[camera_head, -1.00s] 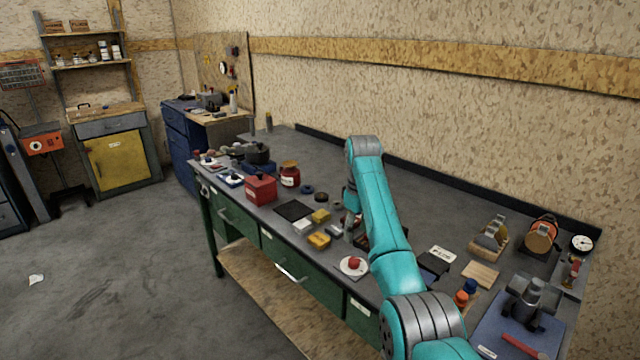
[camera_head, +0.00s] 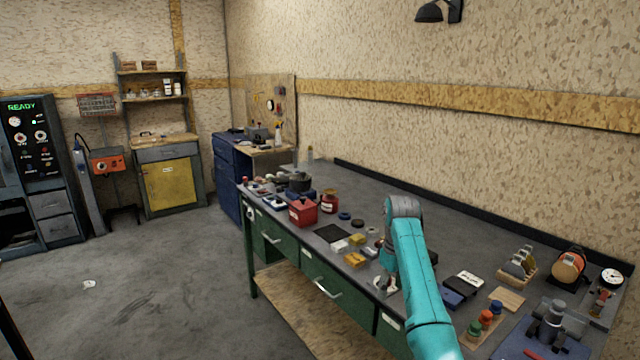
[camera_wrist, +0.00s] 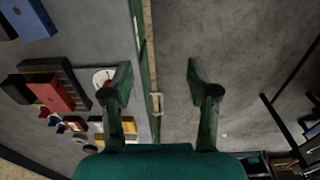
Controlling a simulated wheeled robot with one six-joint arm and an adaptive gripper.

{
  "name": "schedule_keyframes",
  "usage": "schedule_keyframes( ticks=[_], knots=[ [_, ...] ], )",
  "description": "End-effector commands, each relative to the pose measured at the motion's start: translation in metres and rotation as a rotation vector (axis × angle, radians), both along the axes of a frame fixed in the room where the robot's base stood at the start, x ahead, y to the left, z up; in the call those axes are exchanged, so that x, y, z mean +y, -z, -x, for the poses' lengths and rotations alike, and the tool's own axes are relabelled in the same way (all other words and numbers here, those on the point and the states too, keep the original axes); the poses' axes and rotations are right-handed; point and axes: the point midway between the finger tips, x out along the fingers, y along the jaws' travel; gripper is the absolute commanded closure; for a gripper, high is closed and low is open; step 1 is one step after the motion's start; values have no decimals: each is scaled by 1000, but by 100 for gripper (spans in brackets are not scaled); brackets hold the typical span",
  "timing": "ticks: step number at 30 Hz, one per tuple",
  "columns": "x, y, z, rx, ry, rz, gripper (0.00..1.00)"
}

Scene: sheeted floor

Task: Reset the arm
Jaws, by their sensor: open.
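My gripper (camera_wrist: 160,80) shows in the wrist view with its two dark green fingers spread wide and nothing between them. Below the gap are the front edge of the workbench and the floor. In the head view my teal arm (camera_head: 418,285) reaches out over the bench's front side, its wrist bent downward. The gripper itself is mostly hidden there by the arm. A white plate (camera_head: 385,284) sits on the bench near the arm's end; it also shows beside the left finger in the wrist view (camera_wrist: 103,77).
A drawer handle (camera_wrist: 157,103) lies beneath the gripper. Open floor (camera_head: 170,290) lies left of the bench.

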Motion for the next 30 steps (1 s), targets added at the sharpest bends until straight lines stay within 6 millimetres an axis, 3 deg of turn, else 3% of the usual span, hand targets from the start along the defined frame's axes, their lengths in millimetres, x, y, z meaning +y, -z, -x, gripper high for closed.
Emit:
schedule_keyframes(
  ticks=[8,14,21,30],
  knots=[
    [0,57,7,-48,25,-1,40],
    [0,118,20,-106,55,-4,40],
    [1,207,53,-209,106,-15,40],
    [1,292,111,-332,166,-33,40]
  ],
)
